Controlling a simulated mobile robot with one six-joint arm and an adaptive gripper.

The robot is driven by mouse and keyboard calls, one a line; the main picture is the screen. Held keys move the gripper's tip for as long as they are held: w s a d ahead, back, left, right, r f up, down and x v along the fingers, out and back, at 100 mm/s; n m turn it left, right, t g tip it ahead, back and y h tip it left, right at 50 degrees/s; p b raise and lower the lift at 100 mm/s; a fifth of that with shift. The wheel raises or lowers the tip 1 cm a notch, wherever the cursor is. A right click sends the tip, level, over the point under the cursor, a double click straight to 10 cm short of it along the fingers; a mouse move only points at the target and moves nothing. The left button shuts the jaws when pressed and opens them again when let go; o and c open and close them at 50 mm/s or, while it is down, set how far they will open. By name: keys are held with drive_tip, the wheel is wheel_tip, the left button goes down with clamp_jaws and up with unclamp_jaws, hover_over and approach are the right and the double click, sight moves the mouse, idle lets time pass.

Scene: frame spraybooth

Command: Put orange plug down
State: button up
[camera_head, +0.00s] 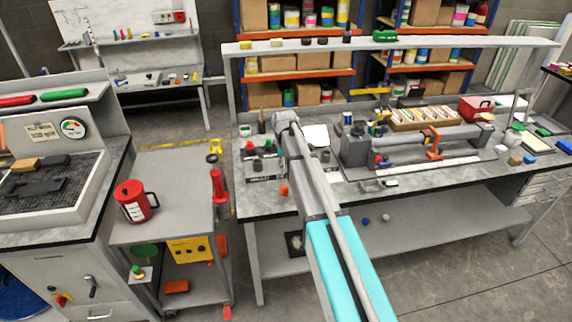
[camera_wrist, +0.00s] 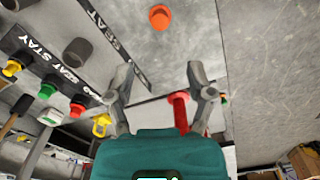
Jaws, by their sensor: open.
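The orange plug (camera_wrist: 159,17) sits on the grey worktop (camera_wrist: 190,45), near the top of the wrist view. In the head view the orange plug (camera_head: 284,190) stands near the bench's front edge, left of my arm. My gripper (camera_wrist: 160,72) is open, with nothing between its fingers. The plug is apart from both fingertips, beyond them in the wrist view. In the head view my arm reaches over the bench, and the gripper cannot be made out clearly.
A black label strip (camera_wrist: 110,38) reading "SEAT STAY" lies beside dark grey plugs (camera_wrist: 77,52). Yellow, green and red plugs (camera_wrist: 47,88) stand at left. A grey vise-like fixture (camera_head: 355,150) is right of my arm.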

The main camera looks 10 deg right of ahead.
drive_tip(key=s+m, duration=1.3)
drive_tip(key=s, duration=1.6)
drive_tip(key=shift+s+d+m, duration=0.15)
drive_tip(key=shift+d+m, duration=0.15)
